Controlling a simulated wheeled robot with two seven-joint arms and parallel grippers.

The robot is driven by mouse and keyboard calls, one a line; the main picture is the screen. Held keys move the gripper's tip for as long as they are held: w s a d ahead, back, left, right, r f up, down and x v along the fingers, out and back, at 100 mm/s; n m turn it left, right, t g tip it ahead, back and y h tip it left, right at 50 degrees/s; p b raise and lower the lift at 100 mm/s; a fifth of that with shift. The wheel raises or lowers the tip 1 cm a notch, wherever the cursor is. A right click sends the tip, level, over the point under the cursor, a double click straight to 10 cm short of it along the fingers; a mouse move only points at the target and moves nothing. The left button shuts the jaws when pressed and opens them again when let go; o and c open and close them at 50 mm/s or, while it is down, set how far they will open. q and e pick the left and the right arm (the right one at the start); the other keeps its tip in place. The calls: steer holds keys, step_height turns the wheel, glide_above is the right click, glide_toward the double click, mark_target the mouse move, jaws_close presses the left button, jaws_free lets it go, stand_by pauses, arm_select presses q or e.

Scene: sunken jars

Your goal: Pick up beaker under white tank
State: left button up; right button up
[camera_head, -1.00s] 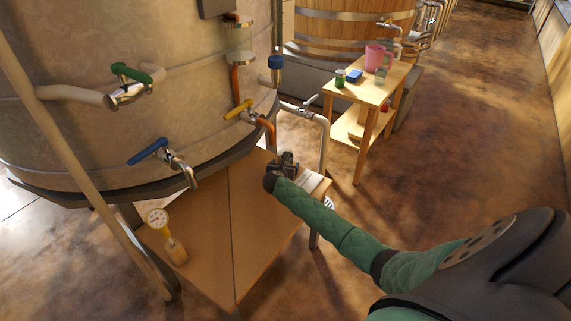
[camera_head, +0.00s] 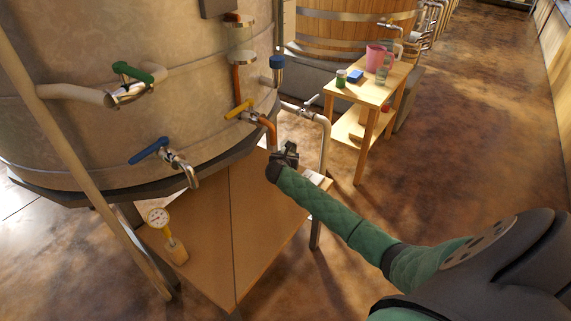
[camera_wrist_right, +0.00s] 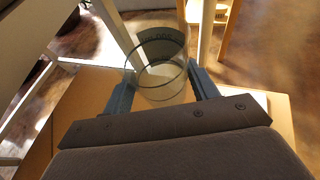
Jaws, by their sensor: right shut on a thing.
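A clear glass beaker (camera_wrist_right: 160,70) stands between the two fingers of my right gripper (camera_wrist_right: 160,88) in the right wrist view. The fingers are shut on its sides. In the head view my right gripper (camera_head: 286,157) is above the far right corner of the wooden table (camera_head: 220,235), beside the tank. The beaker is hard to make out there. The large pale tank (camera_head: 150,60) fills the left of the head view, with a blue-handled tap and a yellow-handled valve. My left gripper is not in view.
A dial gauge on a wooden block (camera_head: 176,249) stands on the table. Pipes (camera_head: 312,118) run close to my right gripper. A smaller wooden table (camera_head: 372,92) behind holds a pink jug (camera_head: 375,58), a blue box and glassware. The floor at right is clear.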

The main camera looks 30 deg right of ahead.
arm_select(q)
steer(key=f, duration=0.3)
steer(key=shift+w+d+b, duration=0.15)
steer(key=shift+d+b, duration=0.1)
steer(key=shift+b, duration=0.05)
arm_select(e)
steer(key=s+d+r, duration=0.3)
steer(key=d+r, duration=0.3)
steer(key=d, duration=0.4)
steer(key=shift+s, duration=0.15)
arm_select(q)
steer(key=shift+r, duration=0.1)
